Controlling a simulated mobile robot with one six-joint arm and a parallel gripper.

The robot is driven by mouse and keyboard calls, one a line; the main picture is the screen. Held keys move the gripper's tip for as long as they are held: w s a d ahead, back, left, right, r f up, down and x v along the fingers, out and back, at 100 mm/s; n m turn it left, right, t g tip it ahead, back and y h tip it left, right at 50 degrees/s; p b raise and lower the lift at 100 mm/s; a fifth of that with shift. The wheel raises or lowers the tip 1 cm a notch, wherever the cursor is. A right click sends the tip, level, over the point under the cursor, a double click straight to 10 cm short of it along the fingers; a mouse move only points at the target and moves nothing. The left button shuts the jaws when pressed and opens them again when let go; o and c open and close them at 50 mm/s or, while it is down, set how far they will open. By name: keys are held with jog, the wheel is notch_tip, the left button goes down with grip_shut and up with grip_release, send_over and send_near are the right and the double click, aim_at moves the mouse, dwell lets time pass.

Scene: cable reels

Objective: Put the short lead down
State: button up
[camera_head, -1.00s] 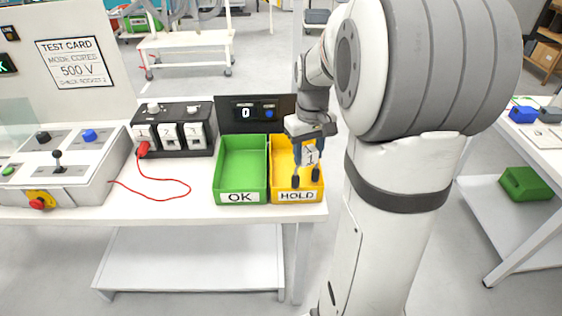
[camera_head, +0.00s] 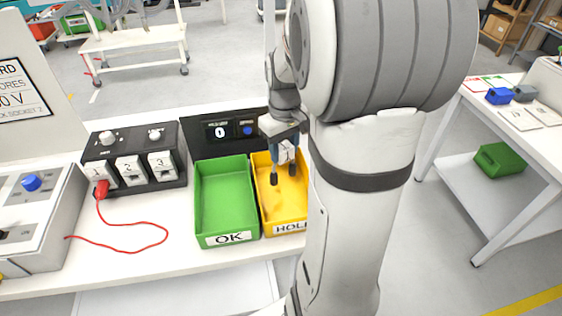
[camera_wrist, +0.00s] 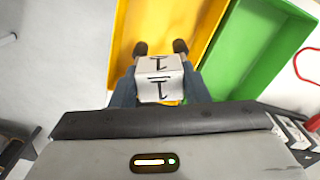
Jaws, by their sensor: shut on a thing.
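My gripper (camera_head: 283,176) is shut on a white, block-like piece marked 1 (camera_head: 284,151). The piece also shows between the fingers in the wrist view (camera_wrist: 160,76), with a 1 on two faces. No cord shows on it, so I cannot tell whether it is the short lead. My gripper is over the yellow HOLD tray (camera_head: 267,215), with the fingertips pointing down into it. I cannot tell whether they touch its floor. The bare part of the tray that shows looks empty. A red lead (camera_head: 135,250) lies on the bench, its red plug in the position marked 1.
The empty green OK tray (camera_head: 228,200) stands against the HOLD tray's left side. A black box (camera_head: 125,184) with positions 1, 2 and 3 is left of it.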

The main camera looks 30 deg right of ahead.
aim_at(285, 160)
jog(key=shift+s+f, duration=0.1)
jog(key=shift+f, duration=1.8)
jog(key=shift+f+b, duration=0.35)
jog(key=shift+f, duration=0.25)
jog(key=o, duration=1.1)
jog(key=shift+c, duration=0.2)
